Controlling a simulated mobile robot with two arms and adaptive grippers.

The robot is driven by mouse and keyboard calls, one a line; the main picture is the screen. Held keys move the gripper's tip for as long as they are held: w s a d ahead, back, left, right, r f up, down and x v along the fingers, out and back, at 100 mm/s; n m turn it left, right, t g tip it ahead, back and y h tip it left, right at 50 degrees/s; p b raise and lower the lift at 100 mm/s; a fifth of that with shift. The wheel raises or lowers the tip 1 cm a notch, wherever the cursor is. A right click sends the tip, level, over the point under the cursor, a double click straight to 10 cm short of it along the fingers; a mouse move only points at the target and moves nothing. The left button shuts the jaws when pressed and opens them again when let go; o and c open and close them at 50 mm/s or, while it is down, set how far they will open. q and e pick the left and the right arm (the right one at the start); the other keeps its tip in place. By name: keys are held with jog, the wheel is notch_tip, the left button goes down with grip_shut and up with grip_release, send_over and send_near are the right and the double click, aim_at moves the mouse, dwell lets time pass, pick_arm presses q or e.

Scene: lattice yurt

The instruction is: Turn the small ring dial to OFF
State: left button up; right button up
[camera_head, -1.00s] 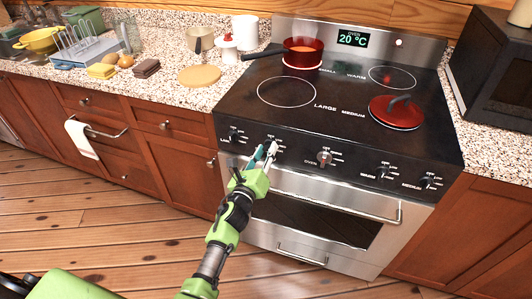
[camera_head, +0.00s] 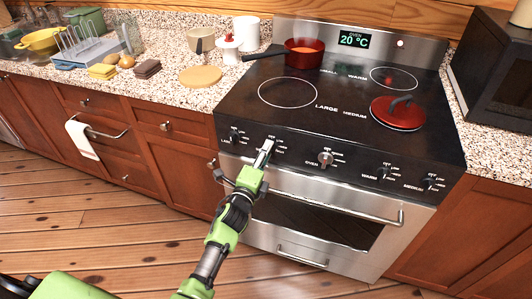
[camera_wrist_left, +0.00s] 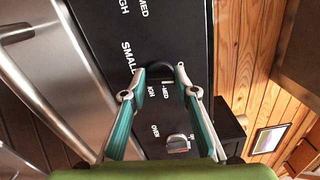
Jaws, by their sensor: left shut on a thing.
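The small ring dial (camera_head: 268,145) is the second knob from the left on the stove's front panel. My left gripper (camera_head: 264,154) is at this dial with its fingers around it, and it hides much of the knob. In the left wrist view the left gripper's two fingers (camera_wrist_left: 161,82) stand on either side of the dark dial, beside the "SMALL" label. The dial's exact pointer setting is hard to read. My right gripper is not in view.
A red saucepan (camera_head: 304,54) stands on the back left ring, and a red lid (camera_head: 397,112) lies on the front right ring. The oven dial (camera_head: 325,158) is just right of my gripper. The oven handle (camera_head: 330,200) runs below the panel.

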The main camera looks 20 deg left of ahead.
pick_arm(q)
jog(key=shift+f+n, duration=0.1)
jog(key=shift+n, duration=0.6)
jog(key=o, duration=1.1)
jog(key=s, duration=1.2)
jog(key=shift+a, duration=0.25)
jog(key=shift+f, duration=0.1)
